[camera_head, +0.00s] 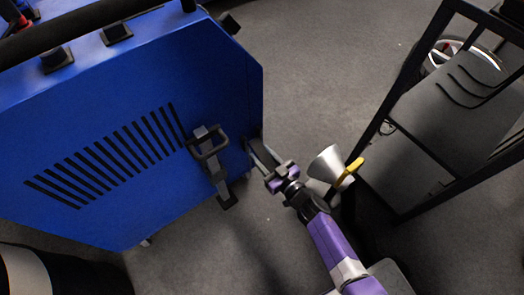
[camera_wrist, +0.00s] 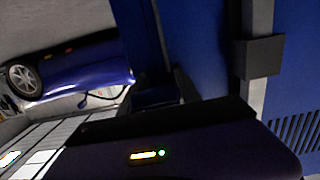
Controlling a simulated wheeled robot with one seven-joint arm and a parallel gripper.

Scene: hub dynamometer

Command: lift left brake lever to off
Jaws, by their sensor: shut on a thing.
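The blue dynamometer cabinet (camera_head: 110,110) fills the left of the head view. A dark bracket with a loop handle (camera_head: 208,146) stands out from its vented face. My gripper (camera_head: 258,152) is at the cabinet's right edge, to the right of this bracket. It is shut on a dark part there, which seems to be the brake lever; the fingers hide most of it, so its angle cannot be told. In the wrist view the blue cabinet (camera_wrist: 205,45) is close, with a grey strip carrying a black block (camera_wrist: 258,57). My gripper's dark body covers the lower part of that view.
A silver cone with a yellow handle (camera_head: 330,165) shows beside my wrist. A black-framed rack (camera_head: 445,110) stands at right, with a wheel (camera_head: 450,55) behind it. Grey floor (camera_head: 320,60) is open between cabinet and rack. A blue car (camera_wrist: 75,72) is in the wrist view.

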